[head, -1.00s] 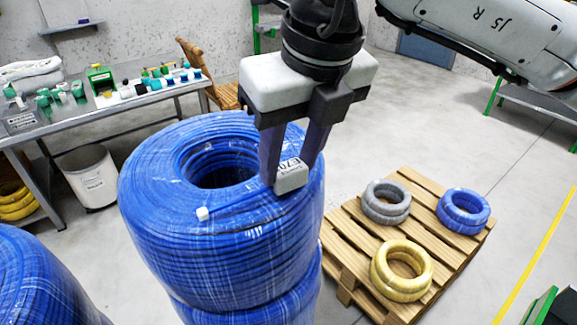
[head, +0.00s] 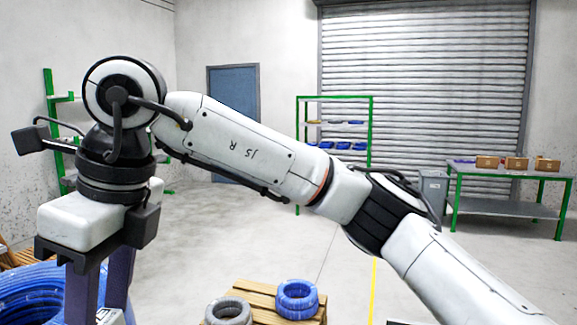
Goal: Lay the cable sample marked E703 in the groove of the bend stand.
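My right gripper (head: 98,308) comes in from the right and hangs at the lower left of the head view, over the blue cable coil (head: 35,295). Its fingertips are cut off by the bottom edge. A sliver of the pale labelled piece of the cable sample (head: 110,317) shows between its fingers, which look closed on it. The marking cannot be read now; the earlier frame showed "E70" on it. The rest of the sample is out of view. My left gripper is not in view. I cannot make out a bend stand.
A pallet (head: 262,301) carries a grey coil (head: 228,311) and a blue coil (head: 297,298). A green shelf (head: 334,98) stands at the back. A green-framed table (head: 510,208) with several cardboard boxes stands at the right. The floor between is clear.

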